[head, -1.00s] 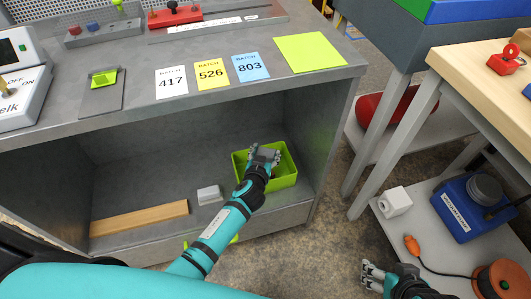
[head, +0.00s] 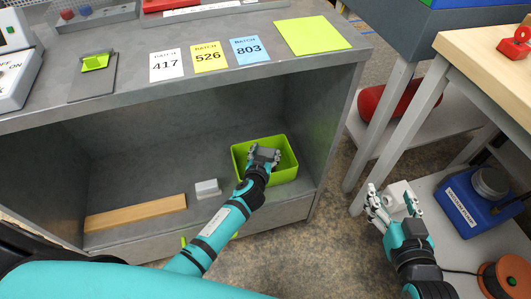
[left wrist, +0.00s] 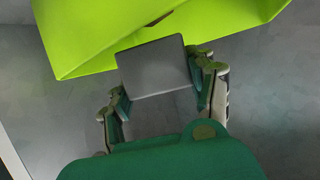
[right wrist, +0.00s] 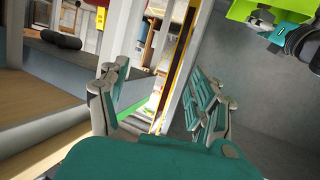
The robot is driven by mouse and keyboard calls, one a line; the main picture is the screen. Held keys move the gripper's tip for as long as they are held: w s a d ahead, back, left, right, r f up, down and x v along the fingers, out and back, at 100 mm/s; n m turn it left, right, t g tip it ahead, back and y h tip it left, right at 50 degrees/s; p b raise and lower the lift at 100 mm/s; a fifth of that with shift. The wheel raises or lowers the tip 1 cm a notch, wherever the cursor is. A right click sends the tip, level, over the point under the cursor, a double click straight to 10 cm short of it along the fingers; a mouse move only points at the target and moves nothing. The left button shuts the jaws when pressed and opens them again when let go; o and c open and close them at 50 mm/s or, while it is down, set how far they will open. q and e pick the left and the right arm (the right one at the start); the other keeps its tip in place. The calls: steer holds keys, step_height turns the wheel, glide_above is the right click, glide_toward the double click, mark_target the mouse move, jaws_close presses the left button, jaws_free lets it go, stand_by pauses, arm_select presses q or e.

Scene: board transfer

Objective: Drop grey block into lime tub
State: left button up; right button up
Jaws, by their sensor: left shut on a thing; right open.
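The grey block (left wrist: 155,68) is between the fingers of my left gripper (left wrist: 160,95), which is shut on it. In the head view my left gripper (head: 262,158) holds the block over the lime tub (head: 287,166), at the tub's near left part. The tub stands on the cabinet's inner shelf, towards its right end, and also shows in the left wrist view (left wrist: 85,45). The gripper hides part of the tub's inside. My right gripper (head: 393,200) is open and empty in front of the cabinet, to the right.
A light block (head: 207,188) and a wooden plank (head: 135,212) lie on the shelf left of the tub. The cabinet top (head: 120,110) overhangs the shelf.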

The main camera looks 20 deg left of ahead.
arm_select(q)
steer(key=shift+f, duration=0.3)
arm_select(e)
steer(key=shift+w+a+r+t+y, duration=0.15)
steer(key=shift+w+r+t, duration=0.1)
steer(key=shift+r+t, duration=0.25)
steer(key=shift+w+a+r+t+y, duration=0.2)
steer(key=shift+r+t, duration=0.1)
steer(key=shift+r, duration=0.4)
arm_select(q)
steer(key=o, duration=1.3)
arm_select(e)
steer(key=shift+d, duration=0.1)
arm_select(q)
steer(key=shift+s, duration=0.15)
steer(key=v, duration=1.1)
steer(key=shift+s+r, duration=0.15)
steer(key=shift+s, duration=0.2)
